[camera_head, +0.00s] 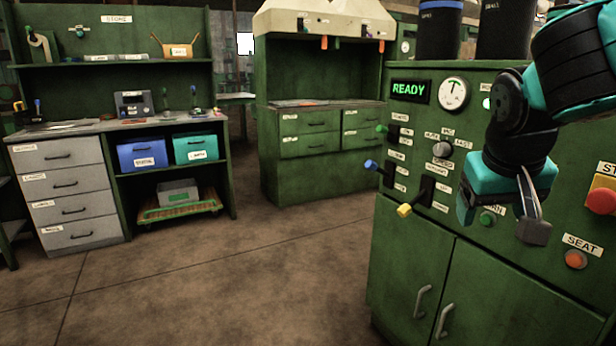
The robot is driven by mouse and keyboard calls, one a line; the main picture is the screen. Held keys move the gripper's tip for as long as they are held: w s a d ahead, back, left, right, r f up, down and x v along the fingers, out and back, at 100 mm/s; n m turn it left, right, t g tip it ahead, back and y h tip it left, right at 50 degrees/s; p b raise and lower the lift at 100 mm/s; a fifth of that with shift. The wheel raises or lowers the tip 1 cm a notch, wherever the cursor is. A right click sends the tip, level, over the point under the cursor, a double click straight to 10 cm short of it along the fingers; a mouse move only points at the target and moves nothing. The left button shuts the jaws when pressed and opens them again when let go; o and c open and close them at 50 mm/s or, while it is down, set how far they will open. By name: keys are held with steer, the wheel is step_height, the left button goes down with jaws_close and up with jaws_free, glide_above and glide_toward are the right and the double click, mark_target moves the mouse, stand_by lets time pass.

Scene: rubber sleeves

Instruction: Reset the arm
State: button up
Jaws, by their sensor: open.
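My gripper (532,218) hangs at the right in front of the green machine panel, with teal and black housing and a grey finger pointing down. It is open and I see nothing held in it. My arm comes in from the upper right with black and teal links. The green machine (465,265) stands close on the right. Its lit display (408,90) reads READY, beside a round dial (453,93). The levers include one with a blue tip (371,165) and one with a yellow tip (404,210).
A red button on yellow (601,200) and an orange SEAT button (575,259) are near my gripper. A workbench (165,122) with drawers and bins stands at left, and a hooded green cabinet (318,160) at the back. The floor (240,275) between is clear.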

steer(key=s+a+f+n+g+y, duration=0.2)
steer(key=s+a+f+n+y, duration=0.15)
steer(key=s+a, duration=0.4)
steer(key=s+a+f+n+g+y, duration=0.25)
steer(key=s+a+n, duration=0.25)
steer(key=s+a, duration=0.25)
step_height(320, 180, up, 23)
steer(key=s+y+p, duration=0.1)
steer(key=s+p, duration=0.1)
steer(key=p, duration=2.1)
steer(key=shift+f, duration=0.2)
